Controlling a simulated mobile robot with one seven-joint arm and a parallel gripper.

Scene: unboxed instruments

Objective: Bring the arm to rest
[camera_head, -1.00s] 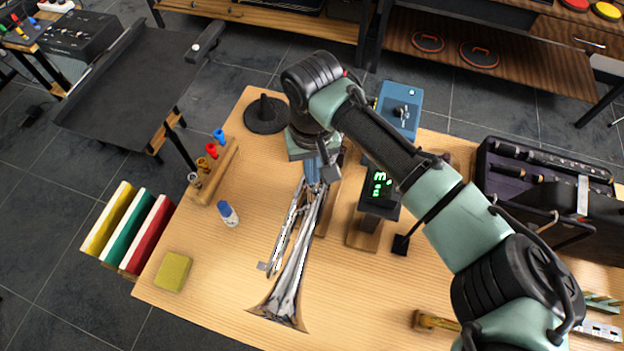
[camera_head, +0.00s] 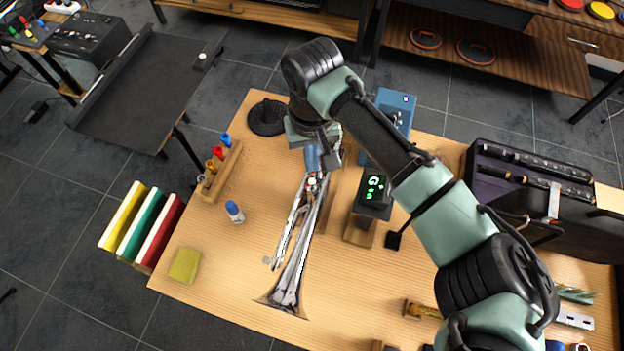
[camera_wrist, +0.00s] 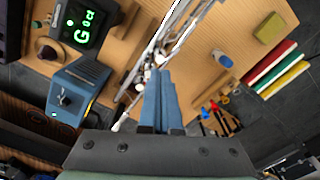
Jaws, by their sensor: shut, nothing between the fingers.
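My gripper (camera_head: 313,158) is over the table, above the mouthpiece end of a silver trumpet (camera_head: 294,250). Its blue fingers are together and empty in the wrist view (camera_wrist: 158,100). The trumpet lies on the wooden table (camera_head: 235,270), its bell toward the near edge. In the wrist view the trumpet (camera_wrist: 178,30) runs up from just beyond the fingertips. Whether the fingers touch it, I cannot tell. My arm reaches in from the lower right.
A tuner (camera_head: 374,190) with a lit green display stands right of the trumpet, a blue box (camera_head: 396,103) behind it. An open instrument case (camera_head: 480,168) is at the right. A rack of mouthpieces (camera_head: 222,172), a small bottle (camera_head: 234,211) and a sponge (camera_head: 185,265) are left.

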